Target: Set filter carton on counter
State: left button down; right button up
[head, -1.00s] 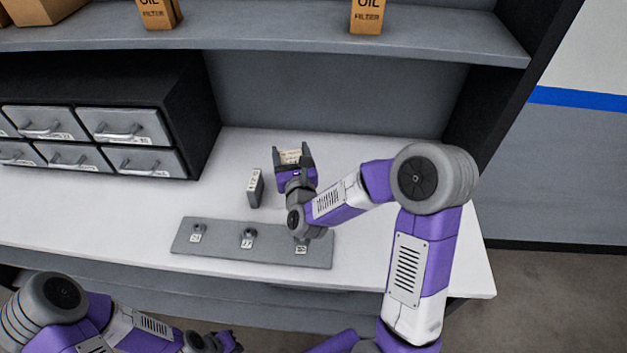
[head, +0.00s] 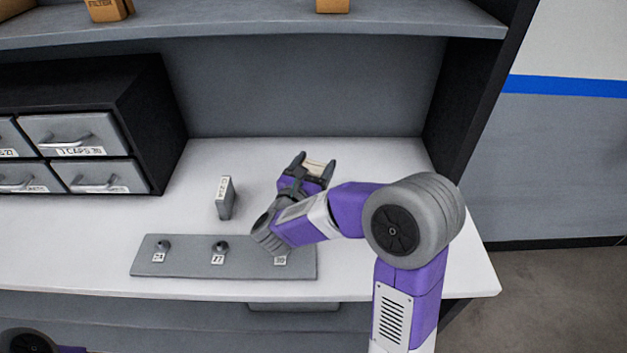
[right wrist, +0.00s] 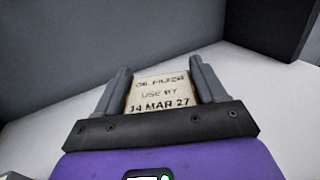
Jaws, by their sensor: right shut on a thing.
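The filter carton (right wrist: 160,92) shows in the right wrist view as a cream box printed "OIL FILTER USE BY 14 MAR 27". My right gripper (right wrist: 162,85) is shut on it, one finger on each side. In the head view the right gripper (head: 317,168) is over the back of the white counter (head: 380,165), and only a small pale part of the carton (head: 316,168) shows between its fingers. I cannot tell whether the carton touches the counter. My left gripper is not in view.
A small grey labelled block (head: 225,198) stands on the counter left of the gripper. A grey plate (head: 190,264) with several numbered knobs lies at the front. A drawer cabinet (head: 90,130) is at left. Orange cartons (head: 108,9) sit on the shelf (head: 250,18) above.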

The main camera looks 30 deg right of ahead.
jog(key=shift+f+b, duration=0.35)
jog(key=shift+f, duration=1.6)
jog(key=shift+f+b, duration=0.15)
jog(key=shift+b, duration=0.15)
jog(key=o, duration=1.3)
jog(key=shift+r+p, duration=0.25)
jog(key=shift+p, duration=0.15)
jog(key=v, duration=1.2)
jog(key=shift+f+b, duration=0.1)
jog(key=shift+b, duration=0.3)
